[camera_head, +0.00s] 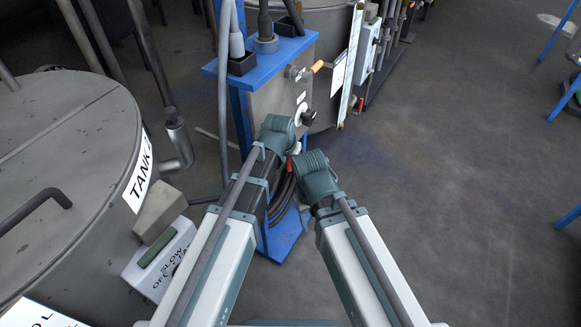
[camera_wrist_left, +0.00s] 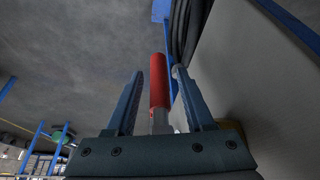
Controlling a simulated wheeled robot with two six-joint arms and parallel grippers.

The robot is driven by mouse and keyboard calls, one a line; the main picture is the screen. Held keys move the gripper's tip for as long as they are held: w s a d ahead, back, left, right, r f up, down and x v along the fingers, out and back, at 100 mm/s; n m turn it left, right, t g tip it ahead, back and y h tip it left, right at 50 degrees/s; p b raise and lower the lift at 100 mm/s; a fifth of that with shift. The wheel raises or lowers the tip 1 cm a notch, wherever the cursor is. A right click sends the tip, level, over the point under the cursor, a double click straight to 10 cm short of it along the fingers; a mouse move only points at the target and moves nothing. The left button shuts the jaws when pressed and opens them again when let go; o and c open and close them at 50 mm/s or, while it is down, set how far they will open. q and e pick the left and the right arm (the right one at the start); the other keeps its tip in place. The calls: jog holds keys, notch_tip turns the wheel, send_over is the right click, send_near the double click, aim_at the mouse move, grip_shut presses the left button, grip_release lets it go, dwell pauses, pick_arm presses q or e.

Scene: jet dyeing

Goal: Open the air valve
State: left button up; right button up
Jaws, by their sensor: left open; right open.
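The air valve's red handle (camera_wrist_left: 158,82) stands upright in the left wrist view, on a pale metal stem. My left gripper (camera_wrist_left: 158,72) is open, with one finger on each side of the handle. Gaps show between the handle and both fingers, so it is not clamped. In the head view a small bit of red (camera_head: 296,148) shows between my two arm ends, and my left fingers are hidden there. My right gripper (camera_head: 317,175) is beside it on the right; its fingers hardly show.
A blue stand with a grey panel (camera_head: 275,98) rises beyond my arms, with dark hoses below. A grey tank (camera_head: 60,160) with a switch box (camera_head: 160,258) is at left. Open floor (camera_head: 450,190) lies at right.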

pick_arm(q)
jog(key=shift+f, duration=0.1)
grip_shut()
dwell(1.4)
